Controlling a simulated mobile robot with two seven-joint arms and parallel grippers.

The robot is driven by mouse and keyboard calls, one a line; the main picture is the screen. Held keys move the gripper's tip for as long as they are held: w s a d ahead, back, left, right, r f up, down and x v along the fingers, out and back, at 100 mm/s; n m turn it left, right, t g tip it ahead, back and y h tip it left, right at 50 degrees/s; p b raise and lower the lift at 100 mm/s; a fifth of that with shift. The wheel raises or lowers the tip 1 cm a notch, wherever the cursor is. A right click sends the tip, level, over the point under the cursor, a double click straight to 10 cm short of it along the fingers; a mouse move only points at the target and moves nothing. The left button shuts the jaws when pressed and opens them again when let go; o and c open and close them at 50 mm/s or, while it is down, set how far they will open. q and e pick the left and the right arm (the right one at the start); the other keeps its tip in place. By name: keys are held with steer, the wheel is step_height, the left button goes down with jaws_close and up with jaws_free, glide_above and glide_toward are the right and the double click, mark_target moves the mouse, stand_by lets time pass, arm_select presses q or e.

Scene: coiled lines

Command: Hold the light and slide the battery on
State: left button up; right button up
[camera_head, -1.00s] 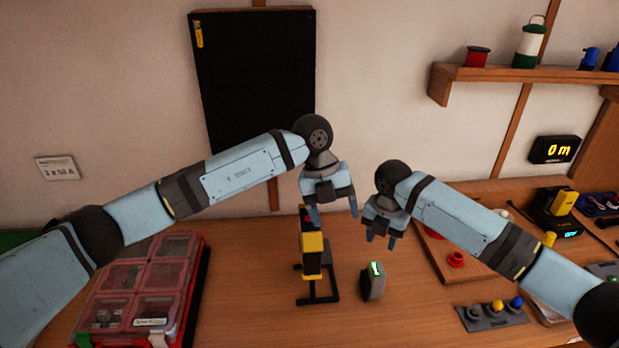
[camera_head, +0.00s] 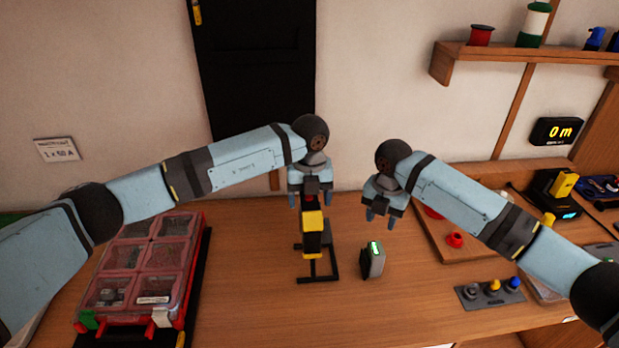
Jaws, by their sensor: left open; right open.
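The work light (camera_head: 313,222), yellow and black, stands upright on a black tube-frame stand (camera_head: 317,277) in the middle of the bench. My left gripper (camera_head: 311,199) is open and points down at the top of the light, its fingers on either side of it; I cannot tell whether they touch. The battery (camera_head: 374,262), a small grey block with a green-lit patch on top, stands on the bench to the right of the light, apart from it. My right gripper (camera_head: 381,211) is open and empty, above and behind the battery.
A red-framed organizer case (camera_head: 143,262) with clear lids lies at the left. At the right are a wooden board with a red ring (camera_head: 455,240), a grey button panel (camera_head: 490,292) and a charger with a yellow pack (camera_head: 563,184). Bench in front of the light is clear.

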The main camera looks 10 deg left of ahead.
mark_target(382, 247)
arm_select(q)
steer(key=shift+f, duration=1.55)
jaws_close()
arm_select(e)
steer(key=o, duration=0.8)
steer(key=shift+m, duration=0.5)
steer(key=shift+o, duration=0.3)
steer(key=m, duration=0.2)
steer(key=d+m, duration=0.1)
steer(key=m, duration=0.2)
steer(key=shift+w+r, duration=0.15)
steer(key=f+m, duration=0.1)
steer(key=f, duration=0.3)
steer(key=f+m, duration=0.2)
steer(key=f, duration=0.2)
steer(key=f+m, duration=0.1)
steer(key=f, duration=0.3)
steer(key=shift+w+d+m, duration=0.1)
steer(key=shift+d+m, duration=0.2)
steer(key=shift+d, duration=0.1)
